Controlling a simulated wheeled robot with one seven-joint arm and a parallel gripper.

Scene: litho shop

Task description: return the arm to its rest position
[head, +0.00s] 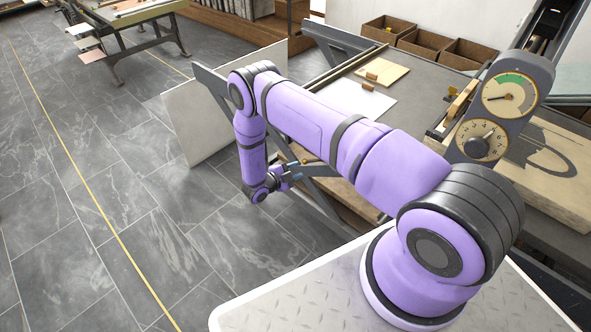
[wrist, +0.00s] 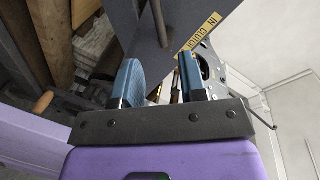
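My purple arm stretches out to the left in the head view and bends down at its far joint. My gripper (head: 292,174) is low beside the dark frame of the press bench, near a small brass-coloured part (head: 307,160). In the wrist view, the two blue fingers (wrist: 160,80) stand apart with a gap between them. Thin dark and brass pieces show near the right finger; I see nothing clamped. Whether anything touches the fingers is unclear.
The press bench (head: 425,100) carries paper, small wooden blocks and a stone slab (head: 548,175). A dial housing (head: 510,95) stands close to my upper arm. A pale board (head: 195,118) leans beyond my elbow. Open tiled floor (head: 80,220) lies to the left.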

